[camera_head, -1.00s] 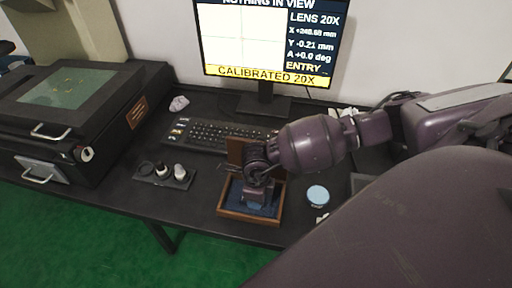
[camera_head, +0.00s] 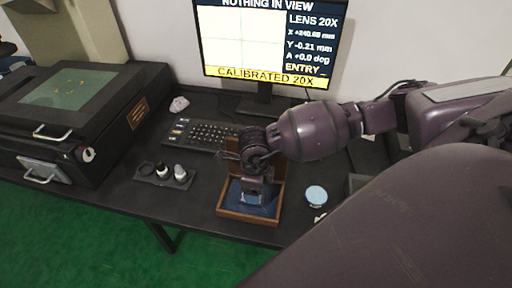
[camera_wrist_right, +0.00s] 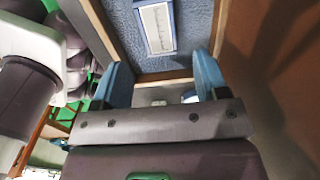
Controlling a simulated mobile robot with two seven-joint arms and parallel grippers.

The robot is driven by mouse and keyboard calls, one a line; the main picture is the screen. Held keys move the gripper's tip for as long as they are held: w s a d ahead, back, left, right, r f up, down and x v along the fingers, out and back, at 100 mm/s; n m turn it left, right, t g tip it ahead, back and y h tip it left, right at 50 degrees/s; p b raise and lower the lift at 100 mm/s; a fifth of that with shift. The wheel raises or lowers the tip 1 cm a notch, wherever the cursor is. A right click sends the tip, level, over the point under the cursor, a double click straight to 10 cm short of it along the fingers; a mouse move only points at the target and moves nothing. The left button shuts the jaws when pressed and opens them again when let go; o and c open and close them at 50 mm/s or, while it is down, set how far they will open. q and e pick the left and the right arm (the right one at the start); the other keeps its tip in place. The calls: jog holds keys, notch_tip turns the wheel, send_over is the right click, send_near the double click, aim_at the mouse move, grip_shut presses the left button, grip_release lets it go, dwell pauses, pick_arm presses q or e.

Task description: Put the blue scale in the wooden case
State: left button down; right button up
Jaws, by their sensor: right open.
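The wooden case (camera_head: 231,213) stands open on the desk, with a blue lining. In the right wrist view its wooden wall (camera_wrist_right: 165,75) crosses between my fingers. The blue scale (camera_wrist_right: 157,26), a flat piece with blue edges and a pale marked face, lies on the lining inside the case. In the head view the scale (camera_head: 250,198) shows small and pale below my gripper. My right gripper (camera_head: 253,190) is over the case; its two blue fingertips (camera_wrist_right: 163,75) are spread apart with nothing between them. My left gripper is out of view.
A round light-blue disc (camera_head: 316,194) lies right of the case. A small black tray (camera_head: 150,180) with little containers is to the left, and the keyboard (camera_head: 205,134) is behind. The measuring machine (camera_head: 75,110) fills the far left. The desk's front left is clear.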

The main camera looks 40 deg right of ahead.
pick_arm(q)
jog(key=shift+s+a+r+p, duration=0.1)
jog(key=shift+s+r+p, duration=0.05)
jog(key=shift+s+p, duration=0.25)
pick_arm(e)
notch_tip(320, 180, up, 7)
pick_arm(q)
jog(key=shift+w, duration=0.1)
pick_arm(e)
jog(key=shift+f, duration=0.1)
